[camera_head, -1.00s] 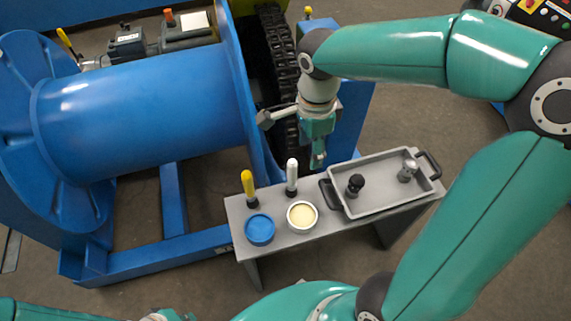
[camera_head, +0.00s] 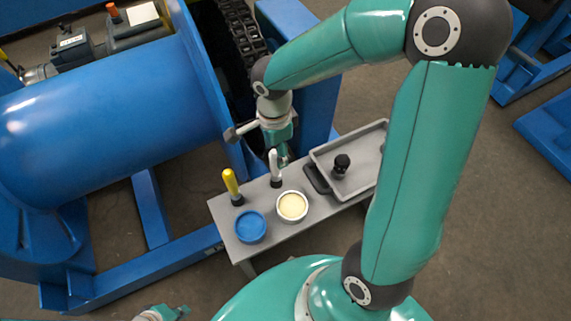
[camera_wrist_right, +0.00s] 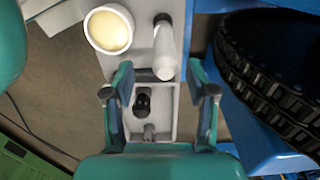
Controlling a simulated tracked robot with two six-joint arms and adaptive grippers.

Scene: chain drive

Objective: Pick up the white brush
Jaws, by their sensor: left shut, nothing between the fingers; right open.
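The white brush (camera_head: 274,166) stands upright on the grey bench, white handle up and dark base down. It also shows in the right wrist view (camera_wrist_right: 164,50), ahead of the fingers and roughly in line with the gap between them. My right gripper (camera_head: 283,158) is open and empty, just behind and to the right of the brush in the head view. Its two fingers show apart in the right wrist view (camera_wrist_right: 160,85). My left gripper (camera_head: 165,314) is shut and empty at the bottom edge of the head view, partly cut off.
A yellow-handled brush (camera_head: 230,182), a blue tin (camera_head: 250,227) and a tin of cream-coloured stuff (camera_head: 292,206) stand close by on the bench (camera_head: 222,211). A grey tray (camera_head: 320,154) with a black-knobbed item (camera_head: 341,164) is to the right. The blue drum (camera_head: 110,115) and black chain (camera_head: 240,30) stand behind.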

